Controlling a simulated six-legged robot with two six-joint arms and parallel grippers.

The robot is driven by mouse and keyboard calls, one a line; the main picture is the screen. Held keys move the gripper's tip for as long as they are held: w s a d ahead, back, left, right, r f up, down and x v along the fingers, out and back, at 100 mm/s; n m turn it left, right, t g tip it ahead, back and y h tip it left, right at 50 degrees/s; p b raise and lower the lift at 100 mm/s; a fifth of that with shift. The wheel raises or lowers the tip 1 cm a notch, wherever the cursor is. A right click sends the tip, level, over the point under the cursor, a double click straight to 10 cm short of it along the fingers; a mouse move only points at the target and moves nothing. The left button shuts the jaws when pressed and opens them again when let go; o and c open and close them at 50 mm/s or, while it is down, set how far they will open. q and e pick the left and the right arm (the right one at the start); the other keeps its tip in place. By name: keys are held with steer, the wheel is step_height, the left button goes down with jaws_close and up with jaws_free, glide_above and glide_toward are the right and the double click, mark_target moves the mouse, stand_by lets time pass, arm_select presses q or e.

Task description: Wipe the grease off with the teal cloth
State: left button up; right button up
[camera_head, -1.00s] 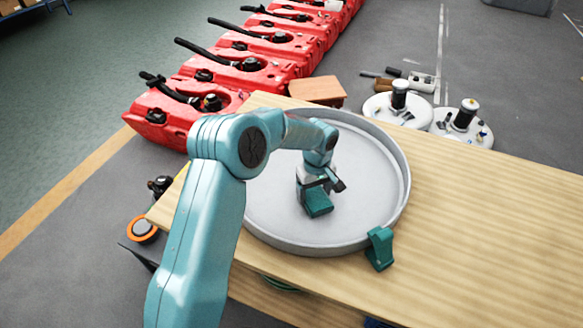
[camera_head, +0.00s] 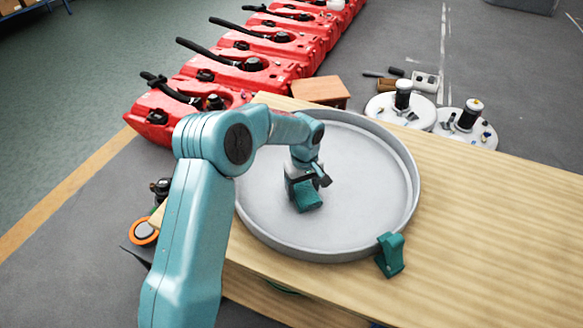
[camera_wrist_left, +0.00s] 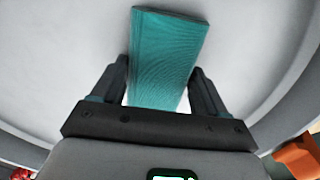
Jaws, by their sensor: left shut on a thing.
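The teal cloth (camera_head: 309,200) is a folded block in my left gripper (camera_head: 304,187), low over the floor of a round grey tray (camera_head: 362,200). In the left wrist view the cloth (camera_wrist_left: 168,50) sticks out beyond the two dark fingers of my left gripper (camera_wrist_left: 160,78), which are shut on it. I cannot tell whether the cloth touches the tray floor. No grease shows clearly on the pale floor; the arm and cloth hide part of it. A darker teal piece (camera_head: 390,255) sits at the tray's near right rim. My right gripper is not in view.
The tray rests on a wooden table (camera_head: 490,225), whose right part is clear. Red tanks (camera_head: 240,75) stand in a row behind. A small wooden stool (camera_head: 318,92) and white round lids (camera_head: 402,107) with black fittings are past the far edge.

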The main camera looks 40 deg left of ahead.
arm_select(q)
steer(key=shift+s+a, duration=0.15)
steer(key=shift+a, duration=0.7)
steer(key=shift+a+r, duration=0.1)
steer(key=shift+r, duration=0.05)
steer(key=shift+r+p, duration=0.35)
steer(key=shift+r, duration=0.55)
steer(key=shift+d+r+p, duration=0.25)
steer(key=shift+r+p, duration=0.05)
steer(key=shift+r, duration=0.25)
steer(key=shift+a+r+p, duration=0.15)
steer(key=shift+r+p, duration=0.35)
steer(key=shift+r, duration=0.2)
step_height(320, 180, up, 2)
steer(key=shift+r+p, duration=0.2)
steer(key=shift+p, duration=0.45)
steer(key=shift+r, duration=0.55)
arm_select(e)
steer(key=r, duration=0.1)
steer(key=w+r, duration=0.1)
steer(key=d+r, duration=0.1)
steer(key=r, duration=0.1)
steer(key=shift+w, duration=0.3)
